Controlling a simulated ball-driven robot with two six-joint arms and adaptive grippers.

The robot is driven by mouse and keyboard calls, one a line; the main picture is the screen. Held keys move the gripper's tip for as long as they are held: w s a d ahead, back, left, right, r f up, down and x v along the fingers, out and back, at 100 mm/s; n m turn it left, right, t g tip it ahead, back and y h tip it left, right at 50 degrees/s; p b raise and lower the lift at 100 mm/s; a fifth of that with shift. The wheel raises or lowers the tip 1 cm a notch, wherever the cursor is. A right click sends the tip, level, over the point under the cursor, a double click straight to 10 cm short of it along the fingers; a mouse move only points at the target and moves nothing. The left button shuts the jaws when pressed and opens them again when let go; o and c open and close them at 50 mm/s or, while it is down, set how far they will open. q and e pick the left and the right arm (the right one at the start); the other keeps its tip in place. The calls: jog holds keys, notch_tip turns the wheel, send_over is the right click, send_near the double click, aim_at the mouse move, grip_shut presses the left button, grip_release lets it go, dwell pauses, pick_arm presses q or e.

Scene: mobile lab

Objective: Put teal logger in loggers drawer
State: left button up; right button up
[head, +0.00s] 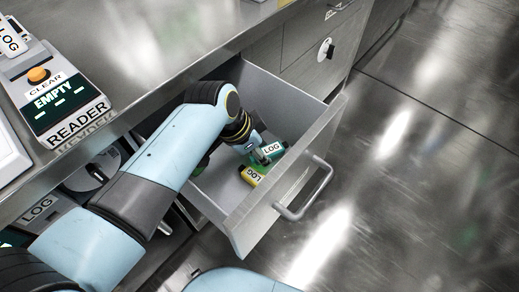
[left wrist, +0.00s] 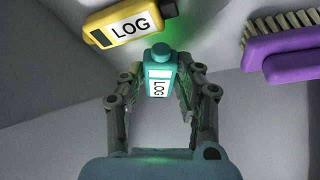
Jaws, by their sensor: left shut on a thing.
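The teal logger (left wrist: 160,72), with a white LOG label, is between the fingers of my left gripper (left wrist: 160,85), which is shut on it. In the head view the teal logger (head: 272,149) is inside the open drawer (head: 285,210), held by my left gripper (head: 262,158), which reaches down into it. A yellow logger (head: 250,176) lies in the drawer close to it; it also shows at the top left of the left wrist view (left wrist: 130,27). Whether the teal logger touches the drawer floor is not clear. My right gripper is not in view.
A purple brush (left wrist: 285,50) lies to the right in the left wrist view. The drawer front has a bar handle (head: 305,195). The reader (head: 55,100), showing EMPTY, stands on the counter (head: 150,60). Another cabinet front with a round lock (head: 325,50) is beyond the drawer. Floor at right is clear.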

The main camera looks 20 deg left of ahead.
pick_arm(q)
jog(key=shift+f, duration=0.45)
jog(key=o, duration=1.1)
jog(key=shift+o, duration=0.2)
jog(key=p+v, duration=0.4)
jog(key=v, duration=0.9)
jog(key=shift+d+r, duration=0.1)
